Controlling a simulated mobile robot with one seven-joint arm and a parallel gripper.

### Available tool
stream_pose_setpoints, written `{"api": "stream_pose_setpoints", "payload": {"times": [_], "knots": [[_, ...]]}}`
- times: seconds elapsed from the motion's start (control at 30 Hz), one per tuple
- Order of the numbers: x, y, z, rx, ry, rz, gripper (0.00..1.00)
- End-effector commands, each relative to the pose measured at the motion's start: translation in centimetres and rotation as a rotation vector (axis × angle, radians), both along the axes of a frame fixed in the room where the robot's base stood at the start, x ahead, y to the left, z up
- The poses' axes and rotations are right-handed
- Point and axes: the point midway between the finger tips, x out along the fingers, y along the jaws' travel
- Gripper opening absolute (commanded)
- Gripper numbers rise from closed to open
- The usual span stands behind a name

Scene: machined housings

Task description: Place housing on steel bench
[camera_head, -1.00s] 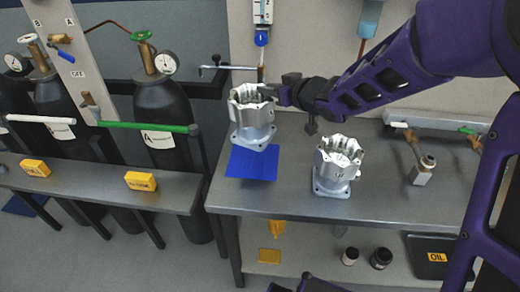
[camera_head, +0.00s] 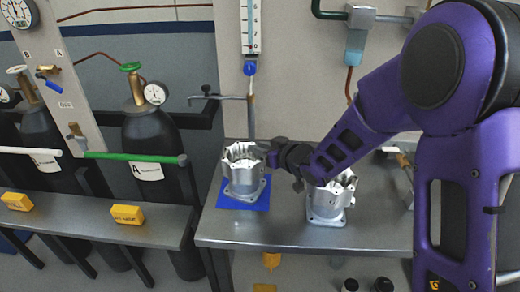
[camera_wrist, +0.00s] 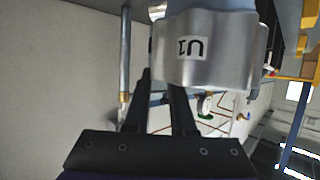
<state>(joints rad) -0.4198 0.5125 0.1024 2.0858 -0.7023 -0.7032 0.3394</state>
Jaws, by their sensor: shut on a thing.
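A silver machined housing (camera_head: 243,172) stands upright at the left end of the steel bench (camera_head: 270,233), over a blue mat (camera_head: 232,206). Its base overlaps the mat; I cannot tell whether it touches. My gripper (camera_head: 262,154) is shut on the upper right side of this housing. In the wrist view the housing (camera_wrist: 215,65) fills the top middle, between and beyond the fingers (camera_wrist: 160,105), with an upside-down label that looks like U1. A second housing (camera_head: 327,208) stands on the bench to the right, its top partly hidden by my arm.
A metal stand with a clamp (camera_head: 250,115) rises behind the held housing. Gas cylinders (camera_head: 160,140) and a lower shelf (camera_head: 100,222) with yellow tags lie to the left. A pipe fitting (camera_head: 403,165) is partly hidden by my arm. The bench front is clear.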

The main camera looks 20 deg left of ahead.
Motion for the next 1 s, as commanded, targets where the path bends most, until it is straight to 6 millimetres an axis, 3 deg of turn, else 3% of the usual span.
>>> {"api": "stream_pose_setpoints", "payload": {"times": [0.1, 0.13, 0.3, 0.67, 1.0], "knots": [[0.0, 0.1, 0.2, 0.002, -0.002, 0.001, 0.0], [-0.1, 0.0, -0.1, -0.004, 0.002, 0.001, 0.25], [-0.1, 0.0, -0.1, -0.004, 0.002, 0.001, 0.54], [-0.2, -0.4, 0.2, -0.003, 0.002, 0.0, 0.54], [-3.3, -5.3, 2.7, -0.003, 0.001, -0.002, 0.54]]}}
